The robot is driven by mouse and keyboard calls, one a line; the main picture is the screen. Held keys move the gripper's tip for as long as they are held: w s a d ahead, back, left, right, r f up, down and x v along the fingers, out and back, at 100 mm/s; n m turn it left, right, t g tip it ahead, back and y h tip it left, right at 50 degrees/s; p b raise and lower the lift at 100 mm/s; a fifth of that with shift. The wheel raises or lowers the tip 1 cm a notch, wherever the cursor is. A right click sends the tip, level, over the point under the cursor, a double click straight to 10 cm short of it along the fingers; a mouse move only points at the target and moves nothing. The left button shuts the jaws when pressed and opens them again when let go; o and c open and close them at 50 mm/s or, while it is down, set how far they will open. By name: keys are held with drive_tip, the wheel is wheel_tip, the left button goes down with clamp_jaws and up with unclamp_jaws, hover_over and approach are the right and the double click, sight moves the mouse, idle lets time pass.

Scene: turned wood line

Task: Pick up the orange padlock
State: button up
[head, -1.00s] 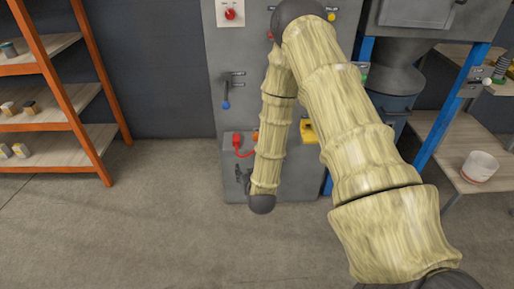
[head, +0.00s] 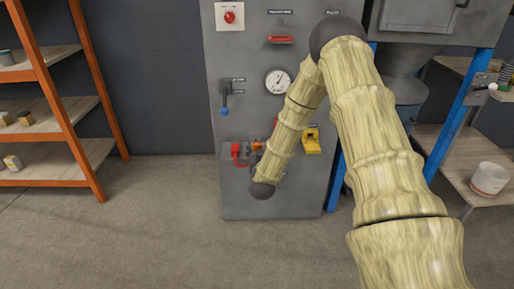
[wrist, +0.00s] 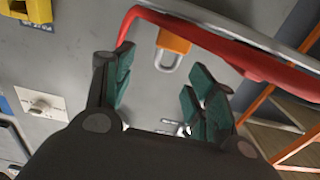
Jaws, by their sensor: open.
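The orange padlock (wrist: 174,42) shows at the top middle of the wrist view, its grey shackle below its body against the grey panel. In the head view the orange padlock (head: 257,146) is a small patch on the cabinet's lower box, partly covered by my arm. My gripper (wrist: 160,76) is open, with teal pads on both fingers. The padlock shows beyond the gap between the fingers, and nothing is held. A red bar or cable (wrist: 215,42) crosses the wrist view close to the left fingertip; I cannot tell whether they touch.
The grey cabinet (head: 240,60) carries a blue-tipped lever (head: 224,100), a gauge (head: 278,81) and a red handle (head: 281,39). Orange shelving (head: 65,110) stands left; open floor lies in front.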

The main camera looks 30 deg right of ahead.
sight(257, 139)
drive_tip(key=shift+w+a+b+x, duration=0.1)
drive_tip(key=shift+a+b+x, duration=0.2)
drive_tip(key=shift+x, duration=1.1)
drive_tip(key=shift+w+a+b+x, duration=0.1)
drive_tip(key=shift+b+x, duration=0.25)
drive_tip(key=shift+x, duration=1.05)
drive_tip(key=shift+r, duration=0.1)
drive_tip(key=c, duration=1)
